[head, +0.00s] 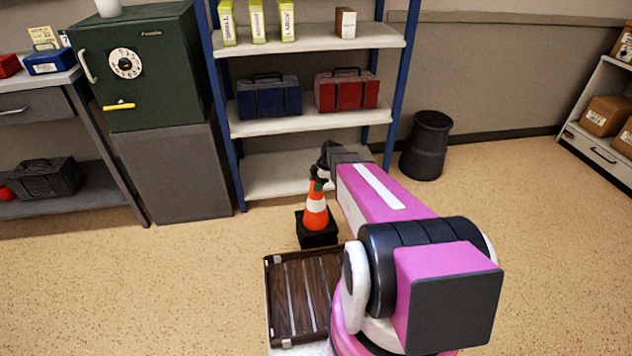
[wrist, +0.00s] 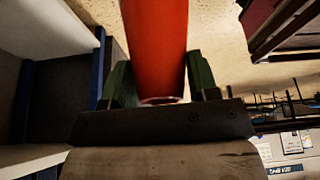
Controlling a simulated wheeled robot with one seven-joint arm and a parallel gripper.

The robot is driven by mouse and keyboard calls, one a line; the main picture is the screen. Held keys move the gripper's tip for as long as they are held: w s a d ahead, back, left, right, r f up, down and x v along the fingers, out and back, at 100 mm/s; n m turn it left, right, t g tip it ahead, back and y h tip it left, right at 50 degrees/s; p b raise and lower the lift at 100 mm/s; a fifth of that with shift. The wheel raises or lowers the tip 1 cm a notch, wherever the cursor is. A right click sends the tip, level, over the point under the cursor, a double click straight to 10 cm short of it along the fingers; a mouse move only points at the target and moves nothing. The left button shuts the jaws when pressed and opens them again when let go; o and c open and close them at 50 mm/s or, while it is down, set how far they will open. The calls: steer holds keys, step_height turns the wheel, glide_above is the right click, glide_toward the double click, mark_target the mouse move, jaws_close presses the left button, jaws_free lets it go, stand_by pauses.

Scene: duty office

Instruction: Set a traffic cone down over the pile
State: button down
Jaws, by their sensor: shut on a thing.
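The traffic cone (head: 316,212) is orange with a white band and a black square base. It stands upright in the middle of the head view, in front of the open shelves. My gripper (head: 319,178) is shut on its upper part. In the wrist view the orange cone (wrist: 155,40) runs between the two green fingers of my gripper (wrist: 160,78). I cannot tell whether the base touches the floor or hangs just above it. No pile shows in either view; anything under the cone or behind my arm is hidden.
A brown slatted tray (head: 273,300) lies just nearer than the cone. Blue-posted shelves (head: 300,122) with toolboxes stand close behind. A green safe (head: 150,70) is at left, a black bin (head: 427,145) at right. Speckled floor is clear on both sides.

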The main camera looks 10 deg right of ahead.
stand_by(0.3)
steer(key=shift+c, duration=1.5)
jaws_free()
steer(key=shift+f, duration=0.1)
steer(key=v, duration=1.1)
steer(key=shift+s+a, duration=0.1)
steer(key=s+a+r+m+h, duration=0.2)
steer(key=s+m, duration=0.6)
steer(key=s, duration=0.2)
steer(key=s+a+r+m+h, duration=0.2)
steer(key=s+r+m, duration=0.1)
steer(key=s+m, duration=0.6)
steer(key=shift+s, duration=0.7)
steer(key=shift+s+r+m+h, duration=0.3)
steer(key=shift+s+m, duration=0.25)
steer(key=shift+m, duration=0.45)
steer(key=shift+c, duration=0.3)
